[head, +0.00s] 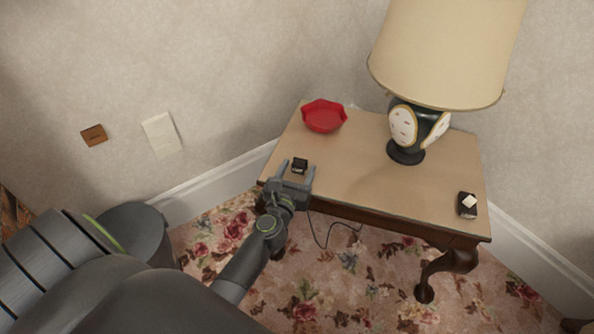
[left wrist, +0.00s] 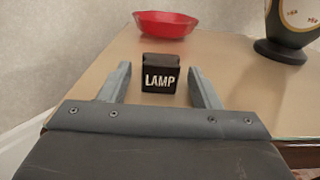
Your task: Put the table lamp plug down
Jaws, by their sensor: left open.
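The table lamp plug (head: 299,165) is a small black block on the near left part of the wooden side table (head: 350,150). In the left wrist view the plug (left wrist: 160,73) shows the white word LAMP and sits upright on the tabletop. My left gripper (head: 292,166) is open, its two fingers pointing at the plug from the table's near edge. In the left wrist view the gripper (left wrist: 160,85) has a finger on each side of the plug, with visible gaps. The table lamp (head: 406,140) has a cream shade and a dark base. My right gripper is not in view.
A red dish (head: 324,116) stands behind the plug. A small black box with a white top (head: 467,205) lies at the table's right end. A dark cord (head: 330,240) hangs below the table's front. A brown wall plate (head: 94,135) and a pale panel (head: 161,134) are on the wall.

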